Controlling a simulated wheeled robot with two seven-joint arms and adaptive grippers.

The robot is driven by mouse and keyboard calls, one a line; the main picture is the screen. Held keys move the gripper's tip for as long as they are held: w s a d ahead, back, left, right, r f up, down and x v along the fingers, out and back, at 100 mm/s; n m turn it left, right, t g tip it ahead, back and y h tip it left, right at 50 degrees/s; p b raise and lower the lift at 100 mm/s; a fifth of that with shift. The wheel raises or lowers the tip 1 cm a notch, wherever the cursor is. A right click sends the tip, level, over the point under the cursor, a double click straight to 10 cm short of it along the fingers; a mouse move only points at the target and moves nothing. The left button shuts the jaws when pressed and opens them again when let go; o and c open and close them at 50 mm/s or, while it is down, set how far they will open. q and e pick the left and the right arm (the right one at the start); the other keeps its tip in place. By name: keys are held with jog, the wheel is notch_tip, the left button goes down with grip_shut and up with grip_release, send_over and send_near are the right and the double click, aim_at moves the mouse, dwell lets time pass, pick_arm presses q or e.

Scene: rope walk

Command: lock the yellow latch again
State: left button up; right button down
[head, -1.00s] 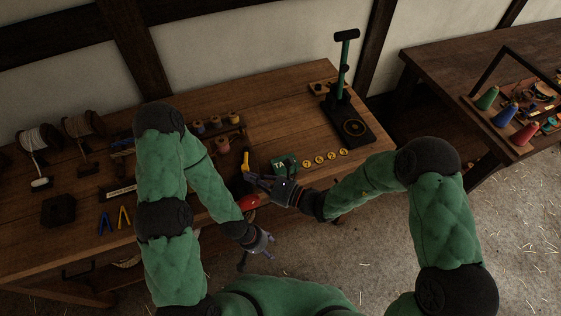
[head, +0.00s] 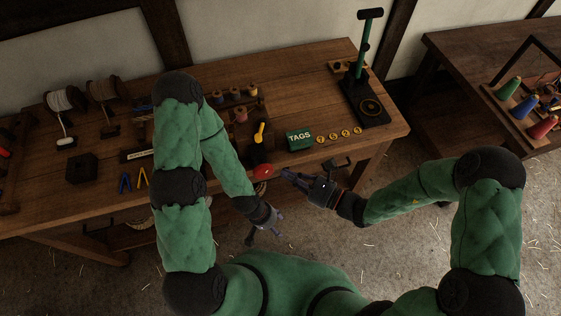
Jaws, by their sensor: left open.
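The yellow latch (head: 260,131) stands at a steep slant on a dark block near the front edge of the workbench. Its exact lock position is too small to tell. My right gripper (head: 287,176) is in front of the bench edge, below and right of the latch and apart from it. Its fingers point left toward a red object; whether they are parted cannot be made out. My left gripper (head: 264,236) is open and empty, low in front of the bench and well below the latch.
A red rounded object (head: 262,173) is at the bench's front edge by my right fingertips. A green TAGS box (head: 299,139) and several round yellow tags (head: 333,137) lie right of the latch. Spools (head: 240,115) stand behind it. A black stand (head: 368,100) is further right.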

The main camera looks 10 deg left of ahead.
jog(key=shift+s+d, duration=0.8)
jog(key=shift+d, duration=0.05)
jog(key=shift+f, duration=0.1)
